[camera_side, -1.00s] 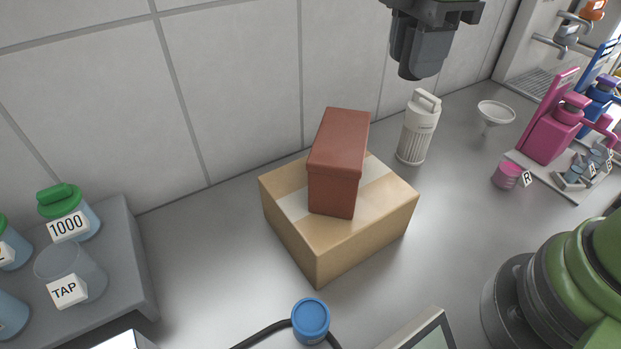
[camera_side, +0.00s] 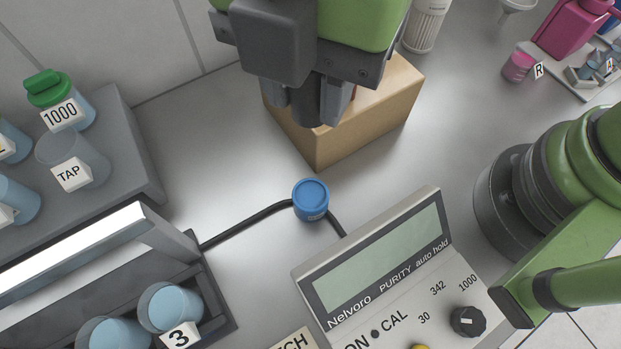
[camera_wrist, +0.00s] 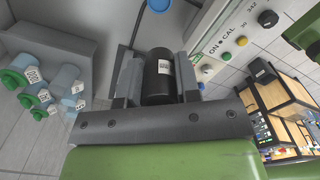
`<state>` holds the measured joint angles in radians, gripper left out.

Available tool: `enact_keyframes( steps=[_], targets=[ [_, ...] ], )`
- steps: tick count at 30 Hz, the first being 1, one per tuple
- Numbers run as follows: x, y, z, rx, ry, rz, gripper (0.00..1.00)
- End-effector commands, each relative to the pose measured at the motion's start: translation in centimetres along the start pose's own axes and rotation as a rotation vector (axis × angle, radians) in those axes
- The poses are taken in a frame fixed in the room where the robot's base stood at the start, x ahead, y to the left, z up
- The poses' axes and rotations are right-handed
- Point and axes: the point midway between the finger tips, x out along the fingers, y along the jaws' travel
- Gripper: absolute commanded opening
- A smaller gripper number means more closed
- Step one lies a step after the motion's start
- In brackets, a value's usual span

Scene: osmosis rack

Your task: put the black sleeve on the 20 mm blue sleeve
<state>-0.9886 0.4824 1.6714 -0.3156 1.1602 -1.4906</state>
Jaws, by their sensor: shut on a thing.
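The black sleeve (camera_wrist: 158,78) is a dark cylinder with a small white label, seen in the wrist view. My gripper (camera_wrist: 155,82) is shut on it, with a finger on either side.
A black cable (camera_side: 245,223) runs by the blue sleeve. A purity meter (camera_side: 385,265) lies to its lower right, a dark rack with a white bar (camera_side: 75,250) to its lower left. The cardboard box (camera_side: 385,115) is behind.

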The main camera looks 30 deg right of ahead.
Motion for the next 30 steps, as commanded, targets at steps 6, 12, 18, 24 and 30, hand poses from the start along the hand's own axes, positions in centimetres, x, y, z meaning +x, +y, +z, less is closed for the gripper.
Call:
enact_keyframes(
  steps=[6, 12, 18, 24, 30],
  targets=[
    [4.5, -0.1, 0.1, 0.001, -0.002, -0.005, 0.08],
    [7.6, -0.1, 0.1, 0.001, -0.002, -0.005, 0.08],
    [11.0, 0.0, 0.1, 0.003, -0.001, -0.003, 0.08],
    [13.3, 0.0, 0.1, 0.002, -0.001, -0.003, 0.08],
    [15.7, 0.0, 0.1, 0.002, 0.0, 0.0, 0.08]
  ],
)
